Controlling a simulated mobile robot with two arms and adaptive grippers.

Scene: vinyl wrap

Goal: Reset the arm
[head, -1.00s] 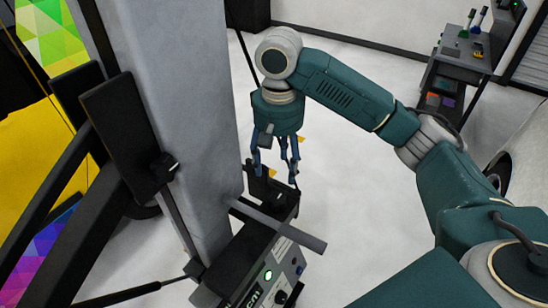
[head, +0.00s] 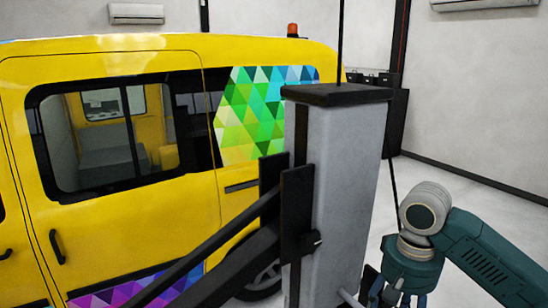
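My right arm comes in from the lower right in teal and grey, and its wrist hangs down beside the grey post. My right gripper (head: 390,294) is at the bottom edge, just right of the post; its blue fingers are cut off by the frame, so whether they are open or shut does not show. Nothing can be seen held in it. My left gripper and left arm are not in view.
A grey lift post (head: 342,190) with black arms (head: 222,258) stands in the middle, close to my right wrist. A yellow van (head: 110,215) with colourful triangle wrap (head: 262,112) fills the left. Open pale floor (head: 465,200) lies to the right.

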